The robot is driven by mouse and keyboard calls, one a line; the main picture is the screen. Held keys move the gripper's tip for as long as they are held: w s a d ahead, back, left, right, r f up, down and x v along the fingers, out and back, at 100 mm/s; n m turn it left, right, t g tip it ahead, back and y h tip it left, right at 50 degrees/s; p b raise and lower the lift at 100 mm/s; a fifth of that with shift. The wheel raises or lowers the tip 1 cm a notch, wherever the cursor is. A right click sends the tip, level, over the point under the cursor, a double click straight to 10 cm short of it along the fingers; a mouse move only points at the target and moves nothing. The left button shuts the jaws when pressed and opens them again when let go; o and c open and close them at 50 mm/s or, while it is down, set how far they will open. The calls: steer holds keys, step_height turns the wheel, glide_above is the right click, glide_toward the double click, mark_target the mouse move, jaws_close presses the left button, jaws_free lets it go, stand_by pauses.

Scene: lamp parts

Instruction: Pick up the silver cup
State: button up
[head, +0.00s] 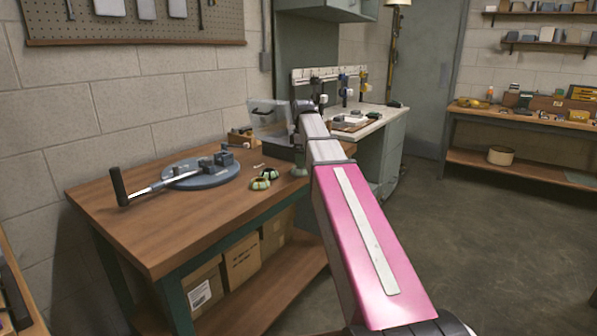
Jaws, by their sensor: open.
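I cannot make out a silver cup in the head view. Two small dark-and-pale-green round parts (264,178) lie on the wooden workbench (160,235), left of my arm. A clear bin (268,118) stands at the back of the bench, partly behind my arm; its contents are too small to tell. My pink and grey arm reaches forward over the right end of the bench. My gripper is not visible; the end of my arm hides what lies behind it.
A round grey-blue turntable fixture (203,172) with a long black-handled lever (118,186) takes up the bench's left part. The front of the bench top is clear. Cardboard boxes (242,258) sit below. A white-topped counter (368,122) stands behind; open floor lies right.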

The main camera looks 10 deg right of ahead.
mark_target(300, 170)
step_height(300, 170, down, 5)
steer(key=shift+r, duration=0.1)
steer(key=shift+c, duration=0.3)
steer(key=c, duration=1)
steer(key=shift+o, duration=0.2)
